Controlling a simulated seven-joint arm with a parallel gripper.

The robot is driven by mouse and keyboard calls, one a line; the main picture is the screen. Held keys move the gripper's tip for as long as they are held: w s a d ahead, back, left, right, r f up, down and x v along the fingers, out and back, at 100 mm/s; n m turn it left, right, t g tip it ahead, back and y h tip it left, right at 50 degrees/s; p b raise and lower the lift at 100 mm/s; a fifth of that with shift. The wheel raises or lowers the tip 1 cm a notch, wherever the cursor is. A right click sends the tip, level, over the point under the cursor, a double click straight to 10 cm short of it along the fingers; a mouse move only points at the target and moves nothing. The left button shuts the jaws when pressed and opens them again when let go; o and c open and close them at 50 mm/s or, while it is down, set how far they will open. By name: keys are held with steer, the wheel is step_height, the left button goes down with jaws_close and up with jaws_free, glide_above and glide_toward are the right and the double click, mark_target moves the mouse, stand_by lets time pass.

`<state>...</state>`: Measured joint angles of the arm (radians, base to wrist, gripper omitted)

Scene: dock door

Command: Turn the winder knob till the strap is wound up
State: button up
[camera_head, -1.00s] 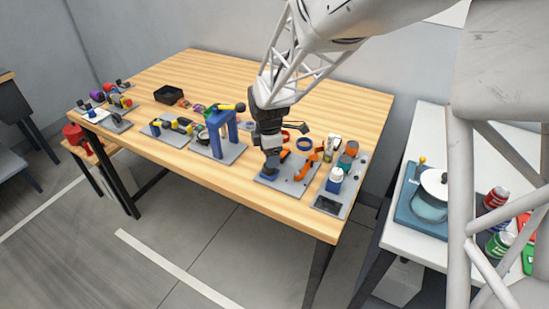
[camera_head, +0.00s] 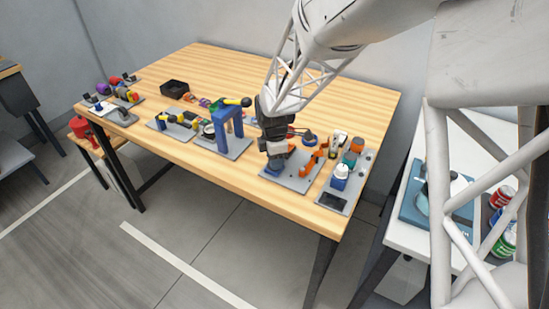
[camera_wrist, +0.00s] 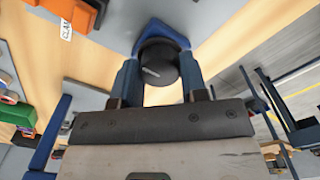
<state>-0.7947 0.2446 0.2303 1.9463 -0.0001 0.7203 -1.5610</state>
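The winder knob (camera_wrist: 158,62) is a dark round knob with a small pale mark, above a blue base (camera_wrist: 160,30) in the wrist view. My gripper (camera_wrist: 159,82) has one finger on each side of it, with no clear gap, and looks shut on the knob. In the head view my gripper (camera_head: 277,160) is low over the blue base at the left of a grey plate (camera_head: 292,184). The knob is hidden there by my gripper. I cannot make out the strap for certain; an orange part (camera_head: 309,168) stands on the plate to the right.
A blue arch-shaped frame (camera_head: 229,120) with a yellow-and-black lever stands close left of my gripper. A white-capped bottle (camera_head: 340,175) and an orange-topped jar (camera_head: 356,145) stand to the right. The wooden table (camera_head: 290,75) is bare behind.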

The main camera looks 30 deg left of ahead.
steer(key=shift+c, duration=0.9)
steer(key=shift+m, duration=0.4)
steer(key=m, duration=1.7)
steer(key=shift+m, duration=0.4)
steer(key=m, duration=0.5)
steer(key=shift+m, duration=0.3)
